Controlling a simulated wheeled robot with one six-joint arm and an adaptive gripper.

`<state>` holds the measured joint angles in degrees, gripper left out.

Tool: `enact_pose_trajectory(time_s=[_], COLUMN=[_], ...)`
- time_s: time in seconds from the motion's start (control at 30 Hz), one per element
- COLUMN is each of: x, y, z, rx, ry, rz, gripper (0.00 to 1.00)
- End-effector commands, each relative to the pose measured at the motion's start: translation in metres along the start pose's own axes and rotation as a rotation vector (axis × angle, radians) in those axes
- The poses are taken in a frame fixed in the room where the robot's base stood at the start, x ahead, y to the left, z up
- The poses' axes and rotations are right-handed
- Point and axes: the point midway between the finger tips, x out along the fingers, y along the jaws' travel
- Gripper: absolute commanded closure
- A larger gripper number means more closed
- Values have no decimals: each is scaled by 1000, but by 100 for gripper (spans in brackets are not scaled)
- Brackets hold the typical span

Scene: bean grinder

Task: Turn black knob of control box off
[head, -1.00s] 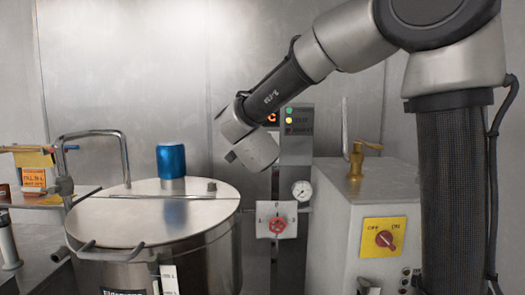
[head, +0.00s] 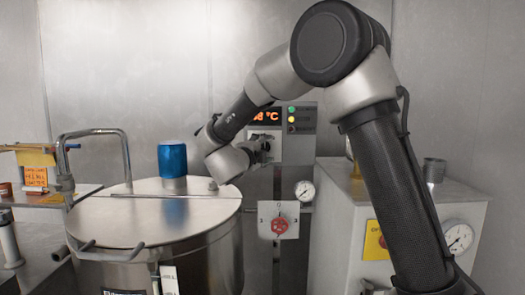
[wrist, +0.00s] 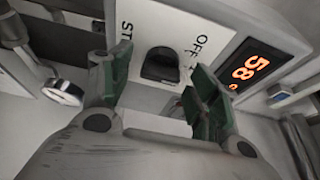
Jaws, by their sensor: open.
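The control box (head: 303,130) is a grey upright panel with an orange digital display (head: 266,117) and indicator lamps. In the wrist view its black knob (wrist: 161,65) sits on a white plate with "OFF" and part of another label beside it. My gripper (wrist: 156,88) is open, its two green-padded fingers on either side of the knob, with no clear contact. The fingertips appear close to the plate. In the head view my gripper (head: 262,150) is at the panel just below the display and hides the knob.
A steel drum (head: 150,225) with a blue cylinder (head: 172,160) on its lid stands left. A red knob (head: 279,225) on a white plate and a gauge (head: 305,191) are below. A cabinet (head: 335,235) with a yellow switch plate (head: 373,240) stands right, partly behind my arm.

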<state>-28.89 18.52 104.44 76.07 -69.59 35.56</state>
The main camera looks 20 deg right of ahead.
Motion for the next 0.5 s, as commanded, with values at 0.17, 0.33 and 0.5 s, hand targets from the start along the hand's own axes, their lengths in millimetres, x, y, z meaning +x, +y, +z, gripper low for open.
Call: enact_pose_trajectory(time_s=[0.17, 0.33, 0.5], x=[1, 1, 0], y=[0, 0, 0], z=[0, 0, 0], rx=[0, -1, -1], ry=[0, 0, 0], rz=[0, 0, 0], gripper=[39, 61, 85])
